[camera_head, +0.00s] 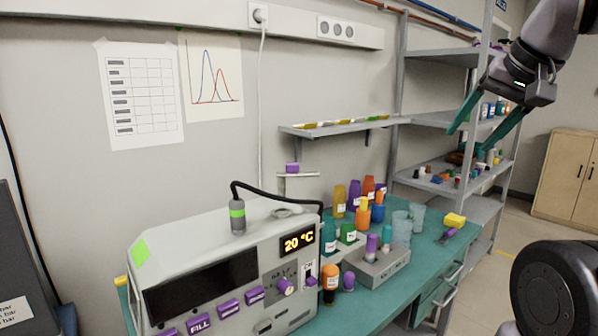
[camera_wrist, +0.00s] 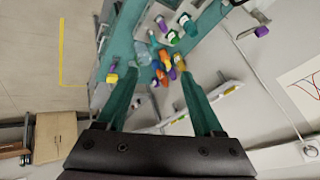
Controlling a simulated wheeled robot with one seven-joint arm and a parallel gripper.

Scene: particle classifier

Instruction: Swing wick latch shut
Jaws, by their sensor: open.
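No part is labelled as the wick latch, and I cannot tell for certain which it is. A grey metal bar with a purple knob (camera_head: 292,168) stands at the back of the white analyser (camera_head: 210,262). A similar purple-ended metal piece (camera_wrist: 261,31) shows at the upper right in the wrist view. The analyser front has a dark window, a "20 °C" display, purple buttons and a purple dial (camera_head: 285,287). My gripper (camera_head: 468,142) is open and empty, high at the right in front of the shelves, well apart from the analyser. Its teal fingers (camera_wrist: 160,72) also show spread in the wrist view.
Several coloured bottles, clear beakers (camera_head: 402,228) and a grey tube block (camera_head: 376,268) crowd the teal bench (camera_head: 322,322) right of the analyser. A black cable arches over the analyser top. A wall shelf (camera_head: 345,127) and a metal rack stand behind; a wooden cabinet (camera_head: 568,178) is far right.

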